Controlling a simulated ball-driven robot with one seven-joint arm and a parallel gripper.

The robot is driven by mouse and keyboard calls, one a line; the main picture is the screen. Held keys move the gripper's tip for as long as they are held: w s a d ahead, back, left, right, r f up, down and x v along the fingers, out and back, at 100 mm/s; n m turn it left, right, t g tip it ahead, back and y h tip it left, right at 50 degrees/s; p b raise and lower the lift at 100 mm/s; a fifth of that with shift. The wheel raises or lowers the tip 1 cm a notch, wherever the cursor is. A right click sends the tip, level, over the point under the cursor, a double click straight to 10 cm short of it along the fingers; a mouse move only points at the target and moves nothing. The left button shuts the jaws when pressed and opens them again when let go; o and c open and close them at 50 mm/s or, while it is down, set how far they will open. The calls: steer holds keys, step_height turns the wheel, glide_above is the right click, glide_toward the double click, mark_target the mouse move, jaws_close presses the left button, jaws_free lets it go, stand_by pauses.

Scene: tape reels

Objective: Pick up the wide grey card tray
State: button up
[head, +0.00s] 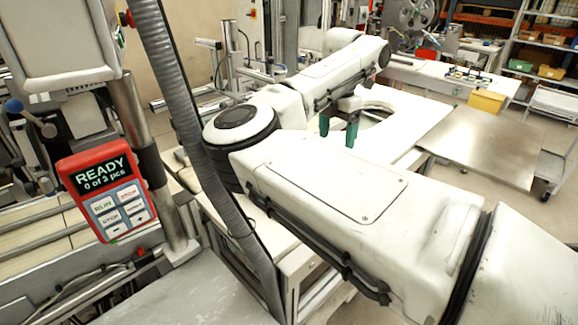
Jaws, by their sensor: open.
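My gripper (338,131) has two green fingers that point down, apart, with nothing seen between them. It is over or in front of a white worktop (425,112) with a round cut-out, near the middle of the head view. I cannot tell how high it is above the top. I cannot make out a wide grey card tray in this view. My white arm covers much of the middle and lower right and hides part of the worktop.
A red control box (103,190) reading "READY 0 of 3 pcs" is at left beside a grey hose (183,110). A bare metal-topped table (482,145) stands at right. A yellow bin (486,102) and shelves (545,52) stand further back.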

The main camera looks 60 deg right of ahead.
steer(key=f, duration=0.2)
steer(key=w+f, duration=0.1)
steer(key=f, duration=0.1)
steer(key=shift+a+p, duration=0.3)
steer(key=shift+a, duration=0.05)
steer(key=shift+f+p, duration=0.75)
steer(key=shift+f, duration=2.55)
steer(key=shift+c, duration=0.2)
steer(key=c, duration=1.2)
